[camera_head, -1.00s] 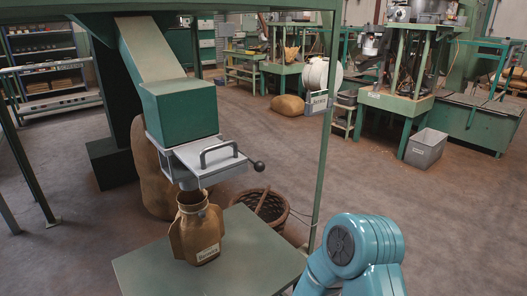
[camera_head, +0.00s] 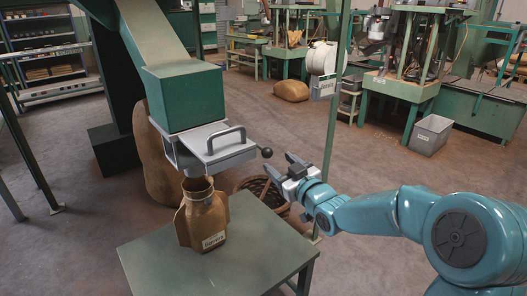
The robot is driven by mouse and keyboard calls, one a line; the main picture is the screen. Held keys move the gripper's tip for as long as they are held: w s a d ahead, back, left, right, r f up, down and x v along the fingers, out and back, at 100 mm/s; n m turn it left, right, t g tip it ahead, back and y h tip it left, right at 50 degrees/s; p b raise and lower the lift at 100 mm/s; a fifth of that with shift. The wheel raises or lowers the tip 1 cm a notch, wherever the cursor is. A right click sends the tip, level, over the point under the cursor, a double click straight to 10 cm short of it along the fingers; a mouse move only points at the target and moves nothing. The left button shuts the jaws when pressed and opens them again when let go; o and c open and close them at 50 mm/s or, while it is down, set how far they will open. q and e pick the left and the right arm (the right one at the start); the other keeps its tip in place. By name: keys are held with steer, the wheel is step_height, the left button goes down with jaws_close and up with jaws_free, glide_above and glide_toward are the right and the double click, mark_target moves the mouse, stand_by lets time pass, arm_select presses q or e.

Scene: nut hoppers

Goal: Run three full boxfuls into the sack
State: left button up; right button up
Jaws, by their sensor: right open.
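A green box (camera_head: 184,95) hangs at the end of a sloping chute. Under it is a grey metal slide housing (camera_head: 211,145) with a bar handle (camera_head: 226,138) on top and a black ball knob (camera_head: 267,152) on a rod at its right. A small brown sack (camera_head: 202,218) with a label stands upright, mouth open, on a green table (camera_head: 262,240) below the housing. My right gripper (camera_head: 279,168) is open and empty, its fingers pointing left just right of and slightly below the knob, apart from it. The inside of the sack is hidden. My left gripper is out of view.
A wicker basket (camera_head: 262,193) stands on the floor behind the table, partly behind my right gripper. A thin green post (camera_head: 334,120) rises just behind my right gripper. A large brown sack (camera_head: 158,165) stands behind the chute. Open floor lies to the right.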

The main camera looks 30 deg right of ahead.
mark_target(268, 154)
steer(key=w, duration=0.9)
steer(key=shift+w+d, duration=0.2)
steer(key=shift+d, duration=0.15)
jaws_close()
